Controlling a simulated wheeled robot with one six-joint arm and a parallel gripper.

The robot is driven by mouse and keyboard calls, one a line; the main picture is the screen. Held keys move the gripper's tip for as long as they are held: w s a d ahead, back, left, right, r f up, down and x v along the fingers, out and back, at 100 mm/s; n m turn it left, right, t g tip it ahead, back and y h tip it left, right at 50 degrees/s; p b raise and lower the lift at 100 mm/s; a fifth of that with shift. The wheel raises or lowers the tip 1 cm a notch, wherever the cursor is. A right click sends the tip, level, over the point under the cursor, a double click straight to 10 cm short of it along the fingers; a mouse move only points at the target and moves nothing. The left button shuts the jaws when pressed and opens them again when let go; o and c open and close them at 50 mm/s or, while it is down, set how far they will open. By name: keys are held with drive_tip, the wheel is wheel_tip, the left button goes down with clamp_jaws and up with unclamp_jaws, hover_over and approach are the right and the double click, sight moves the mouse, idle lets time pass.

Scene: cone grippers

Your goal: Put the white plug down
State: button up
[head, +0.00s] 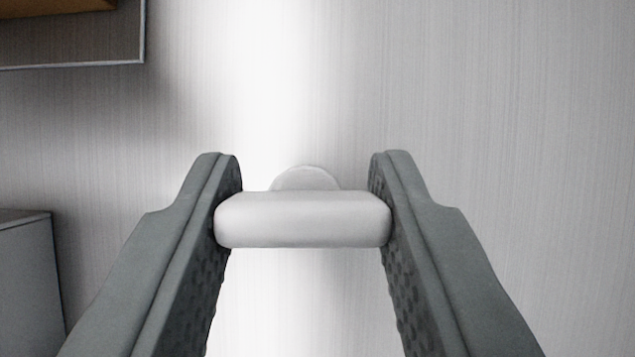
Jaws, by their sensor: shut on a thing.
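The white plug (302,220) is a rounded white bar with a round disc-shaped part showing behind its upper edge. It sits between the two grey fingers of my gripper (303,205), in the middle of the head view. My gripper is shut on it, with a fingertip pressed against each end of the bar. The fingers have dimpled inner pads. I cannot tell how far the plug is from the pale surface behind it.
A pale, finely streaked surface (510,120) fills most of the view, with a bright band down its middle. A dark-edged panel (85,45) is at the upper left. A grey box-like thing (28,280) stands at the lower left. The right side is clear.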

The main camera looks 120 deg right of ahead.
sight(313, 143)
drive_tip(key=shift+f, duration=2.75)
drive_tip(key=o, duration=1)
drive_tip(key=shift+f, duration=0.1)
drive_tip(key=v, duration=1.2)
